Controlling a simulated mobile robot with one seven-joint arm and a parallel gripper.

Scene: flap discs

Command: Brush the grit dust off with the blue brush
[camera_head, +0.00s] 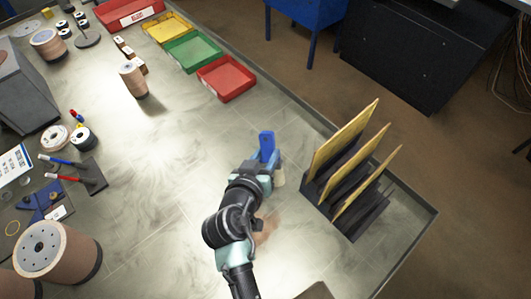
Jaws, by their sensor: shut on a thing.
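The blue brush (267,147) stands out beyond the end of my arm, its blue part upright. A pale part (279,180) shows low beside it, perhaps its bristles. My gripper (265,168) is shut on the brush, just left of the rack of tan sheets. The fingers are mostly hidden behind my wrist. A faint reddish-brown dusty patch (268,218) lies on the grey table (160,190), just right of my arm. I cannot tell whether the brush touches the table.
A dark rack (352,222) with tan sheets (343,140) stands close to the right of my gripper. Red (228,80), green (193,54) and yellow (168,30) bins line the back edge. Wrapped cylinders (55,250) and pens are at left. The table's middle is clear.

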